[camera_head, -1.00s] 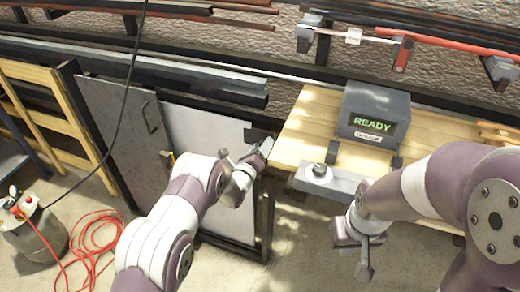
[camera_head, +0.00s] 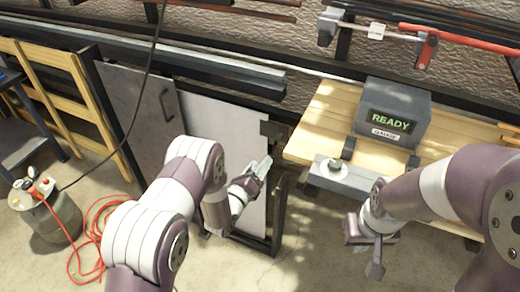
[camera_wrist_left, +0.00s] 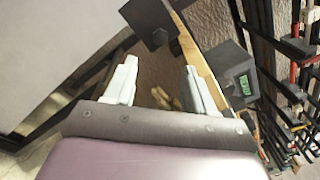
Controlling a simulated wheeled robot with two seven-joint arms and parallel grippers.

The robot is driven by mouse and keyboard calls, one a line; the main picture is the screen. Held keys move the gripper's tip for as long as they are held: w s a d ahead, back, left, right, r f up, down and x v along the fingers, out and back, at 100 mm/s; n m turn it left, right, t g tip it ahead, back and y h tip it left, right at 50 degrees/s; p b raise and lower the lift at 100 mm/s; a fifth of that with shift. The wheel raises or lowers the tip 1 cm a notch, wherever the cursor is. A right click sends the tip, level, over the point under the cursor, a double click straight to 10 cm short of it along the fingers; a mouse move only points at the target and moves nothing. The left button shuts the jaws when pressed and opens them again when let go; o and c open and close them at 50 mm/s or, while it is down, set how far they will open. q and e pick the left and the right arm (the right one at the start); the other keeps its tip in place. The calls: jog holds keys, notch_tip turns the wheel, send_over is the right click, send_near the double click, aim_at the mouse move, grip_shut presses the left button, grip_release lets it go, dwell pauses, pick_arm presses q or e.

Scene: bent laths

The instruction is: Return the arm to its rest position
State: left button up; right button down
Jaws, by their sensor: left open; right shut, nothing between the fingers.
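My left gripper (camera_head: 257,176) is in the middle of the head view, in front of the pale panel and left of the wooden bench. Its two pale fingers (camera_wrist_left: 159,88) stand apart in the left wrist view with nothing between them. My right gripper (camera_head: 372,252) hangs below the front edge of the bench, right of centre. Its fingers point down and hold nothing that I can see. No bent lath shows in either gripper.
A gauge box reading READY (camera_head: 393,112) stands on the wooden bench (camera_head: 323,120), with a grey fixture (camera_head: 341,177) at its front. Panels (camera_head: 215,135) lean in a dark rack. A canister (camera_head: 46,215) with a red hose stands at left. Open floor lies between my arms.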

pick_arm(q)
jog(key=s+a+f+n+g+y+p, duration=0.1)
jog(key=s+a+f+n+g+y, duration=0.3)
jog(key=n, duration=0.4)
jog(key=s+a+f+n+g+y, duration=0.1)
jog(key=s+f+n+g, duration=0.4)
jog(key=n, duration=0.3)
jog(key=s+a+r+n+g+y+p, duration=0.1)
jog(key=s+a+r+n+g+p, duration=0.2)
jog(key=s+r+n, duration=0.45)
jog(key=s+a+r+n+g+y, duration=0.1)
jog(key=s+a+r+n+g, duration=0.3)
jog(key=s+r+n, duration=0.4)
notch_tip(320, 180, up, 8)
jog(key=s+a+t+p, duration=0.1)
jog(key=s+p, duration=0.1)
jog(key=shift+s+a+r, duration=0.2)
jog(key=shift+s+a, duration=0.05)
